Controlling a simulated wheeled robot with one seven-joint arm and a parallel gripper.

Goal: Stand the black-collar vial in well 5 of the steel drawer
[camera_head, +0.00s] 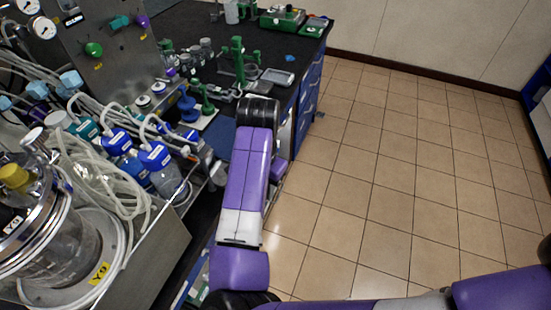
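My purple arm reaches up the middle of the view and bends at a black joint near the dark bench (222,66). My gripper is not visible; the arm hides what lies below and behind that joint. I cannot make out the black-collar vial. The steel drawer and its well 5 cannot be identified from here either.
A glass vessel with a yellow cap (14,176) and blue-capped bottles (168,180) with pale tubing crowd the left. A green stand (239,62), a grey device (277,77) and a green-white instrument (283,17) occupy the bench. The tiled floor (400,170) at right is clear.

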